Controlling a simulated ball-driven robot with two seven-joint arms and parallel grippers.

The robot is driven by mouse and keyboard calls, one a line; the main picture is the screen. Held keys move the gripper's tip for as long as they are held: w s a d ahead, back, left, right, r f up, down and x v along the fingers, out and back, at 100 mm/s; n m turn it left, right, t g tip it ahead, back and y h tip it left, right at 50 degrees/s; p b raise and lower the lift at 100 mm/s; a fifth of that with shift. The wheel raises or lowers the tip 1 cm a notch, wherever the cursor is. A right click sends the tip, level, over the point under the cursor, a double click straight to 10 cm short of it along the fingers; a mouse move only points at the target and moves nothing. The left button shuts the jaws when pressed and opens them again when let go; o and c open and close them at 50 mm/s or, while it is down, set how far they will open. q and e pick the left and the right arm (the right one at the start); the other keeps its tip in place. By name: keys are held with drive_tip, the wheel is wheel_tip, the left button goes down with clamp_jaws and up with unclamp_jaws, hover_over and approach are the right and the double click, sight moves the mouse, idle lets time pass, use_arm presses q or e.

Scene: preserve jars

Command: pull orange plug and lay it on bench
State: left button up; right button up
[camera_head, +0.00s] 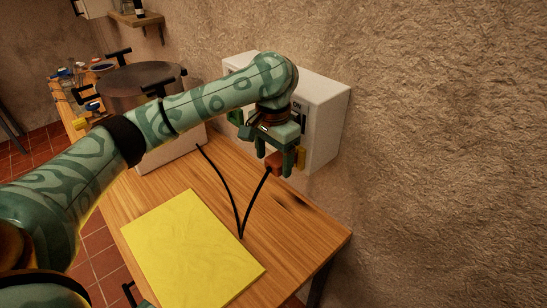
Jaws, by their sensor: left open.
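The orange plug (273,162) is at the front of the white wall box (325,108), with a black cable (253,202) running down from it onto the wooden bench (296,222). My left gripper (275,163) is at the box, pointing down, with its fingers open on either side of the plug. The fingers partly hide the plug, and I cannot tell whether they touch it. The gripper also covers part of the box front, where an "ON" label shows. My right gripper is not in view.
A yellow board (190,248) lies on the bench's near part. Bare wood is clear to its right, up to the bench's end. A large dark pot (140,85) stands behind my left arm. The rough wall (440,150) bounds the right.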

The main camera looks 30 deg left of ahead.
use_arm(q)
drive_tip(key=c, duration=1.2)
drive_tip(key=shift+o, duration=0.2)
drive_tip(key=shift+s+a+r+p, duration=0.15)
drive_tip(key=shift+s+p, duration=0.25)
drive_tip(key=shift+p, duration=0.25)
drive_tip(key=shift+s+a+p, duration=0.2)
drive_tip(key=shift+s+p, duration=0.2)
drive_tip(key=shift+s, duration=0.1)
drive_tip(key=shift+s+a+p, duration=0.15)
drive_tip(key=shift+s+p, duration=0.25)
drive_tip(key=shift+s, duration=0.1)
